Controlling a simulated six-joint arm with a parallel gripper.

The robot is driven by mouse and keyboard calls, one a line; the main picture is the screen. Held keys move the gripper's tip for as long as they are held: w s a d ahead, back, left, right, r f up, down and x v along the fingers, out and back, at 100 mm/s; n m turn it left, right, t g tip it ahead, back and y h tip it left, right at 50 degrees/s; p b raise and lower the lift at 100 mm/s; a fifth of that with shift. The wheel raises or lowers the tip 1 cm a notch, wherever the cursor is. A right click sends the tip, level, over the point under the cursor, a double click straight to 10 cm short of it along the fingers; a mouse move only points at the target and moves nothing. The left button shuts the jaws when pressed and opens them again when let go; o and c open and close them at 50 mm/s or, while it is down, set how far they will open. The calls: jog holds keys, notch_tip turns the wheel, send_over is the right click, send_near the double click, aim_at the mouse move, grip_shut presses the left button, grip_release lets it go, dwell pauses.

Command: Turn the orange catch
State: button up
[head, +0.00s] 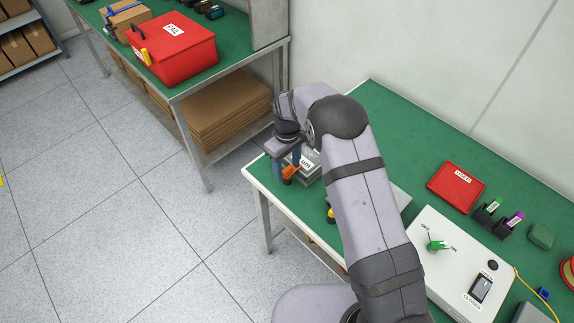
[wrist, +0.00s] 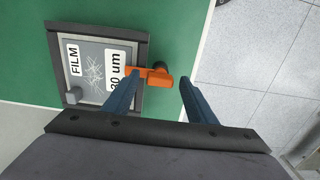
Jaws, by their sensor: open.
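The orange catch (wrist: 153,76) sits at the edge of a grey frame (wrist: 143,48) labelled "FILM" and "30 um", in the wrist view. Its wide end points away from the frame, and a dark round knob shows behind it. My gripper (wrist: 158,78) is open, with one blue finger by the catch's frame-side end and the other to the right, apart from it. I cannot tell whether the left finger touches the catch. In the head view, the catch (head: 289,173) shows below my gripper (head: 288,162), and my arm hides part of the frame.
The frame lies near the end of a green bench (head: 378,105). A white box (head: 450,255) with a green switch, a red tray (head: 456,187) and small coloured items stand farther right. Another bench with a red box (head: 172,48) is at the upper left, across open floor.

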jog(key=shift+c, duration=0.4)
jog(key=c, duration=1)
jog(key=shift+m, duration=0.3)
jog(key=m+b, duration=0.1)
jog(key=m, duration=0.2)
jog(key=shift+b, duration=0.35)
jog(key=m+b, duration=0.1)
jog(key=m, duration=0.7)
jog(key=shift+m+b, duration=0.3)
jog(key=shift+b, duration=0.1)
jog(key=shift+r+m, duration=0.1)
jog(key=shift+m, duration=1.8)
jog(key=shift+w, duration=0.1)
